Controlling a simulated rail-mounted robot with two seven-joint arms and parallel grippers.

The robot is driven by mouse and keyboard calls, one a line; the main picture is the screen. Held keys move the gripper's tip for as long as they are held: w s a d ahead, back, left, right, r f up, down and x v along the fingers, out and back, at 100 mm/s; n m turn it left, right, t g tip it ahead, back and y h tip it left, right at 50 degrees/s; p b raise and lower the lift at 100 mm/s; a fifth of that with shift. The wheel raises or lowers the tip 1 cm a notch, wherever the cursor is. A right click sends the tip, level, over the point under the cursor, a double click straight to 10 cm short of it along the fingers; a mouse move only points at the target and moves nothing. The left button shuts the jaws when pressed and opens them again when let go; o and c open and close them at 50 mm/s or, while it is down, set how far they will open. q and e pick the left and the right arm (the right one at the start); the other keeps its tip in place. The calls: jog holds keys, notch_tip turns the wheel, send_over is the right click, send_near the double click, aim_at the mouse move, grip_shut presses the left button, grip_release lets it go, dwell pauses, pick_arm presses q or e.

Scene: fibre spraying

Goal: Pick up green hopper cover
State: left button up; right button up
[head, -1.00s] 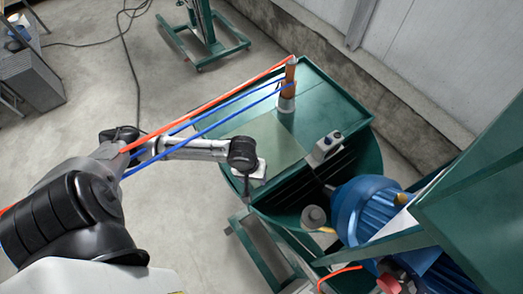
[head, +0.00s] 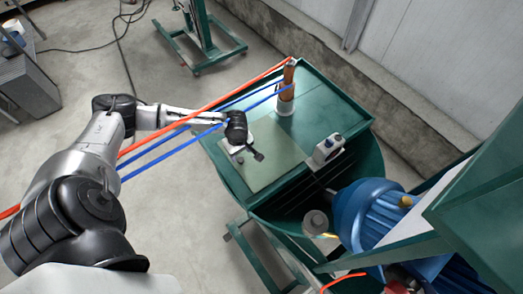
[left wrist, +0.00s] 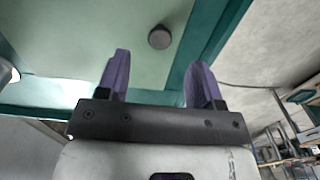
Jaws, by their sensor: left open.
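The green hopper cover (head: 280,163) is a flat light-green panel on top of the dark green machine in the head view. In the left wrist view the light-green cover (left wrist: 95,30) fills the upper left, with a round dark knob (left wrist: 160,37) on it. My left gripper (head: 258,156) is over the cover in the head view. In the left wrist view its two dark purple fingers (left wrist: 158,68) are apart with nothing between them, and the knob lies beyond the fingertips. The exact gap to the knob cannot be told. My right gripper is not in view.
The green machine top (head: 325,100) carries an upright orange-brown post (head: 287,82) and a small grey box (head: 327,150). A blue motor (head: 365,215) stands at the right. Red and blue lines (head: 190,125) cross the head view. A low concrete wall (head: 300,45) runs behind.

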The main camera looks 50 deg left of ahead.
aim_at(240, 160)
pick_arm(q)
jog(key=shift+a+f+p, duration=0.1)
jog(key=shift+f+p, duration=0.35)
jog(key=shift+f, duration=2.6)
jog(key=shift+c, duration=0.2)
jog(key=c, duration=1)
jog(key=shift+o, duration=0.2)
jog(key=shift+r, duration=0.1)
